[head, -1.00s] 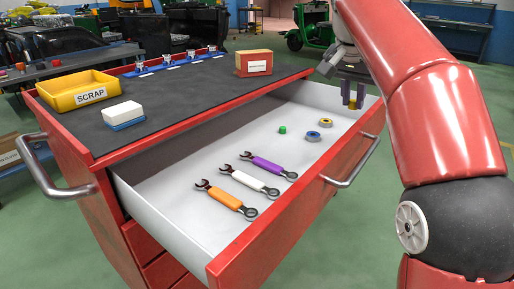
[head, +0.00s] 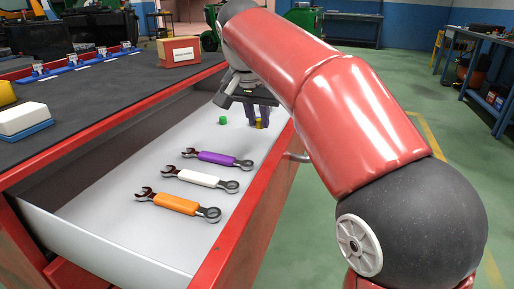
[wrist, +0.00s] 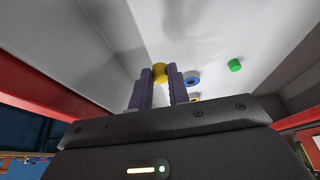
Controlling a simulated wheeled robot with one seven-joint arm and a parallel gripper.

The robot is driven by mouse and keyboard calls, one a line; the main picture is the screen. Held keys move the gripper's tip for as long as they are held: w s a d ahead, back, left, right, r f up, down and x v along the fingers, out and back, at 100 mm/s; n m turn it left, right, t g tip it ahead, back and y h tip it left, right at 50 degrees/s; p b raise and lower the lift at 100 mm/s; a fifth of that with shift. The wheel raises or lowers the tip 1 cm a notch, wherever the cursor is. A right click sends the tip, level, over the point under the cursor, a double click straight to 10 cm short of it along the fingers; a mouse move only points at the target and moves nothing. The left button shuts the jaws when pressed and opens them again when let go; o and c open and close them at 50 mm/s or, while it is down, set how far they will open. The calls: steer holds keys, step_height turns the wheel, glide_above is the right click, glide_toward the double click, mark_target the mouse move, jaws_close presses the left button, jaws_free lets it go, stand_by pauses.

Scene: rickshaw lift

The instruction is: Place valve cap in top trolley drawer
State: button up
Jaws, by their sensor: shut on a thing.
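My gripper (wrist: 159,82) is shut on a small yellow cap (wrist: 159,70), which I take to be the valve cap. In the head view my gripper (head: 260,118) points down over the far right end of the open top drawer (head: 110,195). The cap appears above the drawer floor, but its height is hard to judge. A green cap (head: 222,121) stands on the drawer floor; it also shows in the wrist view (wrist: 235,65). A blue ring (wrist: 192,79) and a yellow ring (wrist: 195,97) lie near the held cap, hidden or barely visible in the head view.
Purple (head: 217,158), white (head: 200,178) and orange (head: 177,203) wrenches lie in the drawer's middle. The trolley top holds a red box (head: 179,51), a white-and-blue block (head: 24,121) and a blue rack (head: 80,63). The drawer's near left floor is clear.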

mark_target(260, 148)
steer(key=shift+f+b, duration=0.6)
steer(key=shift+f, duration=2.05)
steer(key=shift+f, duration=0.15)
steer(key=o, duration=0.8)
steer(key=p+v, duration=0.3)
steer(key=v, duration=0.9)
